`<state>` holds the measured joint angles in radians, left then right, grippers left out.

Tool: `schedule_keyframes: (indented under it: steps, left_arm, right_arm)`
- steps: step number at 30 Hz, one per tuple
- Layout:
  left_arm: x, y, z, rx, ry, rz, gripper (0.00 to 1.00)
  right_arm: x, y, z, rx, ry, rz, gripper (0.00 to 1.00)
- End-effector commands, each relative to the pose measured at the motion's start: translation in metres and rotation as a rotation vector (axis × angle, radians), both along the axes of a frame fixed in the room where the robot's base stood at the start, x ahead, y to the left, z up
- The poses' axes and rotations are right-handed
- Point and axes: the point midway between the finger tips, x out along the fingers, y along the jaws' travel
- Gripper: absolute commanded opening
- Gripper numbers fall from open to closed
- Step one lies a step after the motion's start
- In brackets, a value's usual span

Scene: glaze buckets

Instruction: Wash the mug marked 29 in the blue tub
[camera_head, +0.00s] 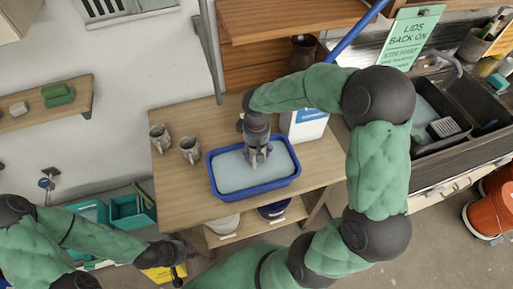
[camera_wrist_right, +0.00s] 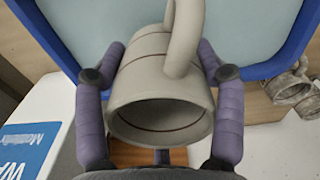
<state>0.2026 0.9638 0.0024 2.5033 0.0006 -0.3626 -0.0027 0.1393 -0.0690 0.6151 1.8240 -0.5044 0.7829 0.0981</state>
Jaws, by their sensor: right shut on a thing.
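The blue tub (camera_head: 255,190) stands on the wooden table and holds pale blue-grey liquid. My right gripper (camera_head: 257,158) points down over the middle of the tub. In the right wrist view its two purple fingers (camera_wrist_right: 160,75) are shut on a pale grey mug (camera_wrist_right: 158,85). The mug's open mouth faces the wrist and its handle is at the top. No number shows on it, and I cannot tell whether it touches the liquid. My left gripper (camera_head: 178,266) hangs low, in front of the table's lower left; its finger gap is unclear.
Two speckled mugs (camera_head: 159,138) (camera_head: 190,150) stand on the table (camera_head: 180,195) left of the tub. A white container with a blue label (camera_head: 309,122) stands behind the tub at right. Sinks (camera_head: 440,115) are farther right. Buckets (camera_head: 224,225) sit on the shelf below.

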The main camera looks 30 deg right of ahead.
Motion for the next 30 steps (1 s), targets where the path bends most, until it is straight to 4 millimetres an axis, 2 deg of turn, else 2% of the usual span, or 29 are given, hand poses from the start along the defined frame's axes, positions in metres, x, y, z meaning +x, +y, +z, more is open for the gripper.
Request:
schedule_keyframes:
  steps: [8, 20, 30]
  left_arm:
    - [0.000, 0.000, 0.006, 0.000, 0.000, 0.000, 0.40]
    - [0.000, 0.000, 0.034, 0.000, 0.000, 0.000, 0.40]
    - [0.000, 0.000, 0.034, 0.000, 0.000, 0.000, 0.40]
  right_arm:
    - [0.001, 0.000, 0.008, -0.001, -0.002, 0.000, 0.24]
    - [0.001, 0.000, 0.047, 0.000, -0.002, 0.000, 0.24]
    - [0.000, 0.000, 0.047, 0.000, -0.001, 0.000, 0.24]
